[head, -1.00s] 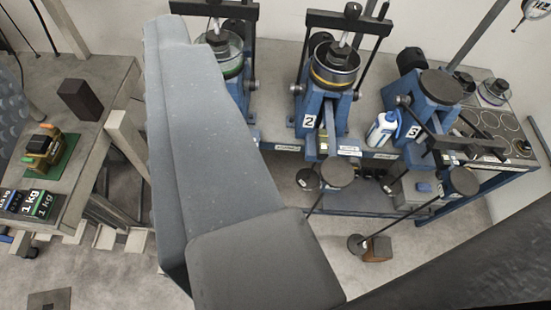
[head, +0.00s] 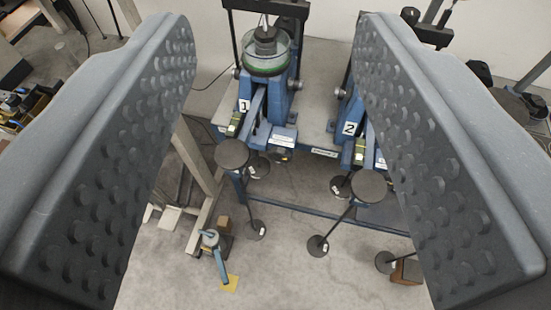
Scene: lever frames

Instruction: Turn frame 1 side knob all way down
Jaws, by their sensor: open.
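Lever frame 1 (head: 278,105) is a blue stand with a "1" label, carrying a glass ring cell (head: 266,55) with a green band. A small grey side knob (head: 299,91) sticks out on its right side, and another small knob (head: 236,73) shows on its left side. My gripper (head: 275,45) is open and empty. Its two grey, dimpled fingers stand wide apart at the left and right of the view, with frame 1 seen between them. The fingers appear well nearer the camera than the frame and touch nothing visible.
Lever frame 2 (head: 350,112) is partly hidden behind my right finger. Round dark weight pans (head: 232,153) hang on rods in front of the bench. A small blue-handled stand (head: 213,242) is on the floor. The concrete floor in front is partly clear.

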